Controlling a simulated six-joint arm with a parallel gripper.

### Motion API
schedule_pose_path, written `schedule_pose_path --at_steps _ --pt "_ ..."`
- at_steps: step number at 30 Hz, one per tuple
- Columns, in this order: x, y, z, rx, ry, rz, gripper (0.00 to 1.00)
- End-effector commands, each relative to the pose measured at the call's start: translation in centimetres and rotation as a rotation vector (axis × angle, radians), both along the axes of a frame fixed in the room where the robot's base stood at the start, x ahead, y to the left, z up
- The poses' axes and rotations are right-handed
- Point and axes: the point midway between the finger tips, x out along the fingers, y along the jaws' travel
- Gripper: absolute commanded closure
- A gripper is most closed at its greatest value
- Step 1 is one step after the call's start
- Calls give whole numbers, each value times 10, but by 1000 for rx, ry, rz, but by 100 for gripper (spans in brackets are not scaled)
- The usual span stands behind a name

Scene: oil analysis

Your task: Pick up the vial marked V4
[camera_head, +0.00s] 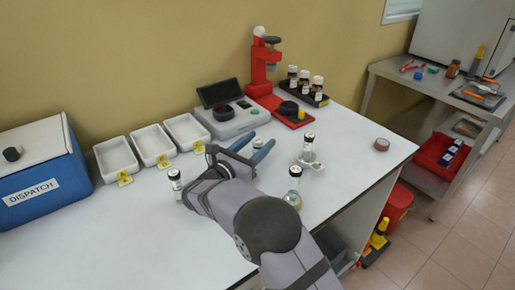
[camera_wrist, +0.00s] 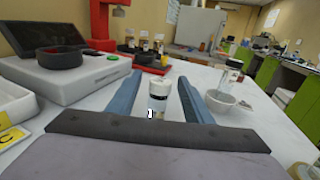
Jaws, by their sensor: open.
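My gripper (camera_wrist: 157,100) is open, its two blue fingers pointing forward low over the white table. A small vial (camera_wrist: 158,95) with a white cap and dark band stands upright between the fingers, near their tips, with gaps on both sides; it is partly hidden in the head view (camera_head: 257,144). Its marking is too small to read, so I cannot tell whether it is V4.
Three white trays (camera_head: 155,157) with yellow tags and a blue DISPATCH box (camera_head: 42,185) stand at the left. A grey instrument (camera_head: 232,122), a red press (camera_head: 262,62) and a black rack (camera_head: 318,99) of brown bottles are behind. A tape roll (camera_head: 381,145) lies right.

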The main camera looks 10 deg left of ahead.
Motion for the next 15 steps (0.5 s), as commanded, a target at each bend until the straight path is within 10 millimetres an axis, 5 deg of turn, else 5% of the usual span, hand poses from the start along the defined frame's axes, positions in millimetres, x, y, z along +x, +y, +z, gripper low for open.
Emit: schedule_pose_path --at_steps 4,9,15 --pt "0 0 0 -1 0 0 56" --pt "0 0 0 -1 0 0 97" --pt "0 0 0 -1 0 0 98"
